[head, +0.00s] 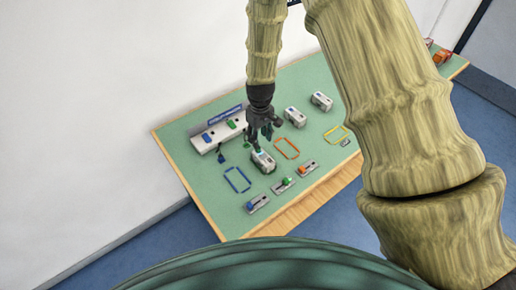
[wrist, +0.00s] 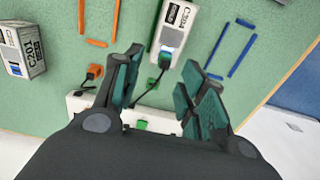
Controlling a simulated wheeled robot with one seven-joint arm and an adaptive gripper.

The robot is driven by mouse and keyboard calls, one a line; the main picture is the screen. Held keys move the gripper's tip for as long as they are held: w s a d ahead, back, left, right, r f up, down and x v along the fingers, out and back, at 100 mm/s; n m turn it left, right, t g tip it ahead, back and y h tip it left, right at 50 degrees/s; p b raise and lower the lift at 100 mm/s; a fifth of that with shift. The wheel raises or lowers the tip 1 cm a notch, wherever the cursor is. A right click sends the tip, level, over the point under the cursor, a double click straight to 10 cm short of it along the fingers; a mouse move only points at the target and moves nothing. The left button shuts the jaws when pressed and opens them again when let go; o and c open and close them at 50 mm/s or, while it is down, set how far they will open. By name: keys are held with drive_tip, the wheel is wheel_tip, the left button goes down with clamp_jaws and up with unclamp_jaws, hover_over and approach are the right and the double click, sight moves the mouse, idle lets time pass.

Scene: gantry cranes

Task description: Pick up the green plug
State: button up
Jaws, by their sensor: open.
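In the head view my gripper (head: 262,139) points down over the green table, just behind the C304 unit (head: 263,161). I cannot tell its height above the plug.
A white socket strip (head: 216,134) with coloured blocks stands at the table's back edge; it also shows below the fingers (wrist: 78,104). An orange plug (wrist: 95,71) lies to the left. A blue plug (head: 221,157) lies nearby. Coloured outlines (head: 237,180) and small socket blocks mark the front.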

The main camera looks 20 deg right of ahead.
drive_tip(key=shift+s+a+f+p, duration=0.1)
drive_tip(key=shift+a+f+p, duration=0.1)
drive_tip(key=shift+f+p, duration=0.5)
drive_tip(key=shift+s+a+f+p, duration=0.15)
drive_tip(key=shift+f+p, duration=0.3)
drive_tip(key=shift+f, duration=0.35)
drive_tip(key=shift+w+f+p, duration=0.15)
drive_tip(key=shift+f+p, duration=0.15)
drive_tip(key=shift+f, duration=0.85)
drive_tip(key=shift+c, duration=0.2)
clamp_jaws()
